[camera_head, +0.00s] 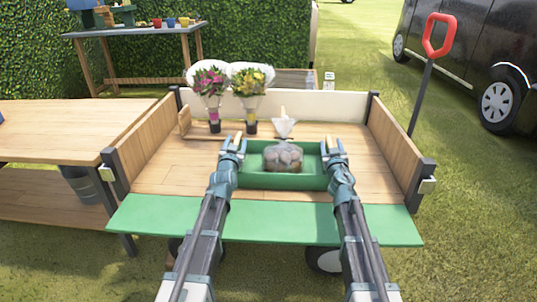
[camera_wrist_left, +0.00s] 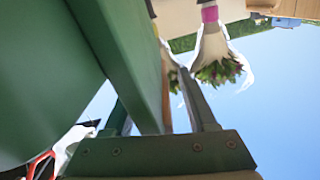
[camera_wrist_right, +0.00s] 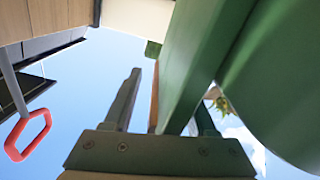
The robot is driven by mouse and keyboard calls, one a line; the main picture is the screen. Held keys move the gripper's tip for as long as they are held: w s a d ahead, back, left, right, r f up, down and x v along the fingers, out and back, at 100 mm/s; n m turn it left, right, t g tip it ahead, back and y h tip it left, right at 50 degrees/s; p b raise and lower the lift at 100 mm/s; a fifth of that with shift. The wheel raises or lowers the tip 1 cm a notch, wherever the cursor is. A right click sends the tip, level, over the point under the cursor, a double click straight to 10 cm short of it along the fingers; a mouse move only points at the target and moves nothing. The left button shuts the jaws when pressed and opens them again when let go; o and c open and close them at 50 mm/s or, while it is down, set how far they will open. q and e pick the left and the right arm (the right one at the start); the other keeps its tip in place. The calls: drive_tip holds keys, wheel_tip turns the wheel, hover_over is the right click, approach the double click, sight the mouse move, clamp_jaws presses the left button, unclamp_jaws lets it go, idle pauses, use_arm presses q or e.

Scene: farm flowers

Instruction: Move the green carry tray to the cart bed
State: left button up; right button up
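The green carry tray (camera_head: 256,181) is over the front middle of the wooden cart bed (camera_head: 165,177), level. It appears to rest on the bed. A clear tied bag of round brownish things (camera_head: 283,157) is in it. My left gripper (camera_head: 232,145) is at the tray's left end and my right gripper (camera_head: 333,147) at its right end. In the left wrist view, a tray wall (camera_wrist_left: 125,55) passes between the spread fingers. In the right wrist view, a wall (camera_wrist_right: 196,65) also passes between spread fingers, with a gap beside it.
Two wrapped bouquets (camera_head: 210,88) (camera_head: 248,88) stand at the back of the bed. Wooden side boards (camera_head: 393,138) flank the bed, and a green flap (camera_head: 160,217) hangs at its front. A wooden table (camera_head: 60,128) is at left. A red-handled tool (camera_head: 436,38) stands at right.

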use_arm(q)
drive_tip(key=shift+s, duration=0.15)
use_arm(e)
drive_tip(key=shift+a, duration=0.1)
use_arm(q)
drive_tip(key=s, duration=1.1)
drive_tip(key=shift+s, duration=0.35)
use_arm(e)
drive_tip(key=s, duration=1.2)
